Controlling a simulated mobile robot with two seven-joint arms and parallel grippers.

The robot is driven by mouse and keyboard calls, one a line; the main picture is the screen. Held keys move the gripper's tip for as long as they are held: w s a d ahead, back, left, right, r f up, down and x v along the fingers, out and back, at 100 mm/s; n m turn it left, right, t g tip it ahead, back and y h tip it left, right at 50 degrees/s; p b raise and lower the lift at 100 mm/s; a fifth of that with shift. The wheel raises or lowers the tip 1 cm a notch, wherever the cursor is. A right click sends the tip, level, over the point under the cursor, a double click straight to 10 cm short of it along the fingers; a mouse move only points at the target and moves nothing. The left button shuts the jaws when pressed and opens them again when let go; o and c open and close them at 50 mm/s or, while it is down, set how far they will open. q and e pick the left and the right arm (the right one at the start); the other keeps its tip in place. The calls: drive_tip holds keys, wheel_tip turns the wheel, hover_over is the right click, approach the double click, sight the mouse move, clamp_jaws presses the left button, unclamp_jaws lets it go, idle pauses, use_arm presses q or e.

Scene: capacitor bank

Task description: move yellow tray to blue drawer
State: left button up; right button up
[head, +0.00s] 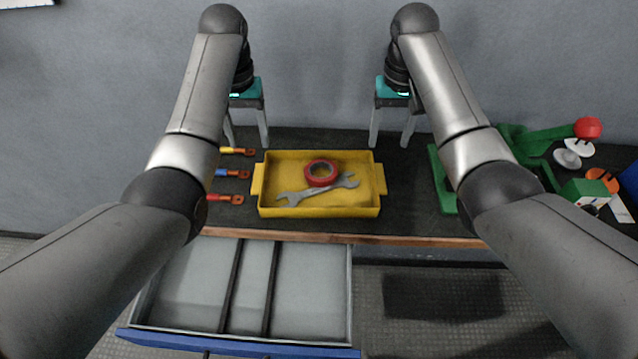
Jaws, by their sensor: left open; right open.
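The yellow tray (318,211) lies flat on the dark bench top, with a handle tab at each side. A roll of red tape (322,173) and a grey wrench (318,190) lie in it. The blue drawer (240,345) is pulled out below the bench at the left; its grey inside has two dark dividers and looks empty. My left gripper (247,145) is open and empty, behind and left of the tray, above its level. My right gripper (390,145) is open and empty, behind and right of the tray. Neither touches it.
Several cable lugs (233,173) with coloured sleeves lie left of the tray. A green tool with a red knob (588,128) and small parts stand at the right. A grey wall rises behind the bench. The bench's front edge (400,238) lies between tray and drawer.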

sight(258, 177)
use_arm(q)
wheel_tip(258, 177, down, 13)
drive_tip(key=shift+f, duration=0.15)
use_arm(e)
wheel_tip(258, 177, down, 13)
drive_tip(key=shift+f, duration=0.1)
use_arm(q)
clamp_jaws()
use_arm(e)
clamp_jaws()
idle(0.9)
